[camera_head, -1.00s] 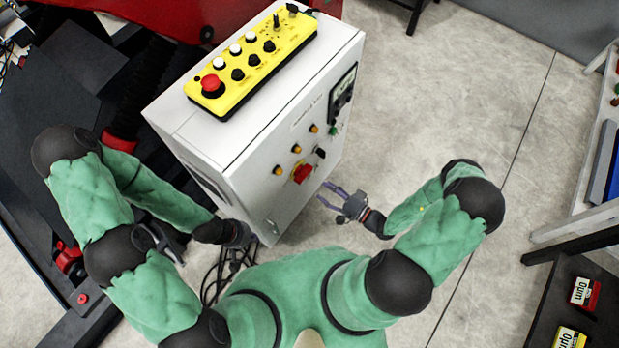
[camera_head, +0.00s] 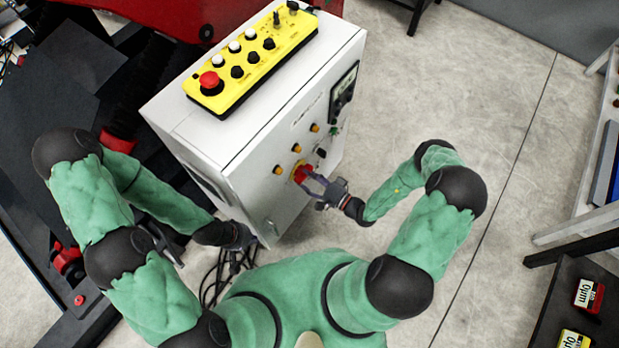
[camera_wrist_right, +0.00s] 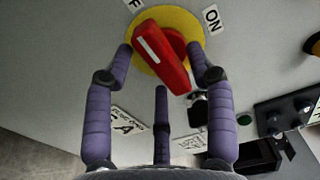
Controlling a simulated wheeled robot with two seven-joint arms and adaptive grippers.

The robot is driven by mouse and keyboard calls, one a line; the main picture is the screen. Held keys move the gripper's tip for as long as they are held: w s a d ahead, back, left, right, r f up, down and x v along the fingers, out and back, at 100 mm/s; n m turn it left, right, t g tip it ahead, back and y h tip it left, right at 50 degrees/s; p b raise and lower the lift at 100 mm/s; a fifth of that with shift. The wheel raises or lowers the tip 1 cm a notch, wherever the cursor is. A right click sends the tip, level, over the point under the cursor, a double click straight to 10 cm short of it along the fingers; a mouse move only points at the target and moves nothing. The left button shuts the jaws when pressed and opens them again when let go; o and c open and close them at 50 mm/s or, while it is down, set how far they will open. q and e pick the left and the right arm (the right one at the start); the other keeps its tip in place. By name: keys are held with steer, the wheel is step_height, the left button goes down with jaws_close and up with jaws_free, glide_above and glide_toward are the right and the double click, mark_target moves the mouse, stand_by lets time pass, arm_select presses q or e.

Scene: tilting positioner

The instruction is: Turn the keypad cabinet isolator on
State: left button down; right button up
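The grey keypad cabinet (camera_head: 270,170) stands at the centre of the head view. On its front is the isolator, a red rotary handle (camera_head: 302,173) on a yellow disc. In the right wrist view the red handle (camera_wrist_right: 160,58) is tilted, and its white line points up and left toward a partly cut-off label; an ON label (camera_wrist_right: 212,18) is at upper right. My right gripper (camera_head: 312,180) is at the isolator. Its fingers (camera_wrist_right: 165,62) are spread on both sides of the handle, with gaps visible. My left gripper (camera_head: 245,238) is low by the cabinet's lower left corner; its fingers are not clear.
A yellow button pendant (camera_head: 250,62) with a red stop button lies on the cabinet top. Orange lamps and a meter (camera_head: 343,95) are on the front. Cables (camera_head: 225,270) lie on the floor below.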

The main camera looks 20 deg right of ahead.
jaws_close()
steer(key=shift+m, duration=0.3)
steer(key=m+p, duration=0.1)
steer(key=m, duration=0.5)
steer(key=m+p, duration=0.1)
steer(key=m, duration=0.5)
steer(key=shift+s+a+r+m, duration=0.15)
steer(key=shift+s+a+m, duration=0.05)
steer(key=shift+m, duration=0.2)
steer(key=shift+r+m, duration=0.1)
steer(key=shift+m, duration=2.2)
